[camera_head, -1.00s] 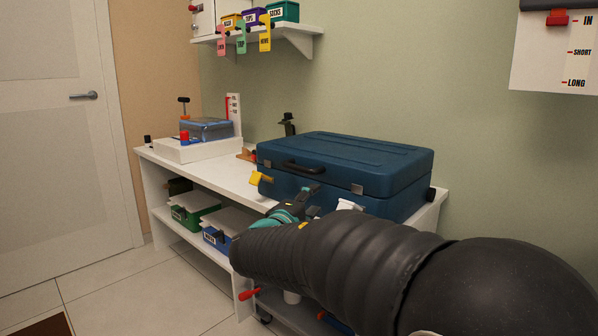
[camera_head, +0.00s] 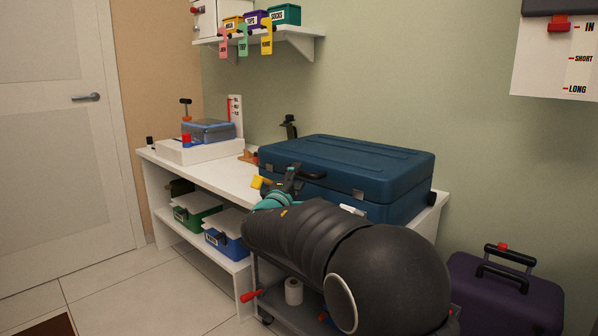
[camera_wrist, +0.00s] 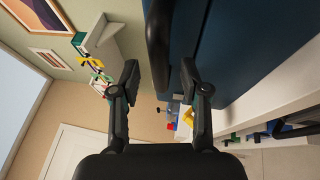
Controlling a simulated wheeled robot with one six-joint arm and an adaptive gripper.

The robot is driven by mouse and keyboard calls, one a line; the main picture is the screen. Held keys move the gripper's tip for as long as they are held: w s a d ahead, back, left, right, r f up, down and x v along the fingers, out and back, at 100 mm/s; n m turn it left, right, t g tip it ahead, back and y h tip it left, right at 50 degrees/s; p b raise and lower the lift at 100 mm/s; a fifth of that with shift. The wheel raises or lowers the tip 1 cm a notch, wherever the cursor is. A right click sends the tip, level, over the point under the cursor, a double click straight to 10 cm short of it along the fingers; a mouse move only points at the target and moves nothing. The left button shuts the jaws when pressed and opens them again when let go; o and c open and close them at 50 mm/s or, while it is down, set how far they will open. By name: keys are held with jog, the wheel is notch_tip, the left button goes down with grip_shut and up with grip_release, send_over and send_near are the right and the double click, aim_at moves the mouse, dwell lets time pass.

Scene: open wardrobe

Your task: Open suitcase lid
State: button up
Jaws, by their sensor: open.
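The blue suitcase (camera_head: 350,158) lies flat on the white bench with its lid shut. Its dark handle (camera_head: 312,174) is on the front face, partly hidden by my gripper (camera_head: 291,181). In the wrist view the suitcase (camera_wrist: 225,45) fills the upper right, and the handle (camera_wrist: 158,45) shows between the lines of my two fingers. My gripper (camera_wrist: 160,78) is open, with the fingertips either side of the handle's near end. I cannot tell whether they touch it. A metal latch (camera_head: 358,194) shows on the suitcase's right front.
The white bench (camera_head: 225,180) has bare top left of the suitcase and a blue-lidded box (camera_head: 208,130) on its far end. Green (camera_head: 190,215) and blue (camera_head: 228,240) bins sit below. A purple suitcase (camera_head: 505,295) stands on the right. A wall shelf (camera_head: 290,32) is above.

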jog(key=shift+x, duration=1.2)
grip_shut()
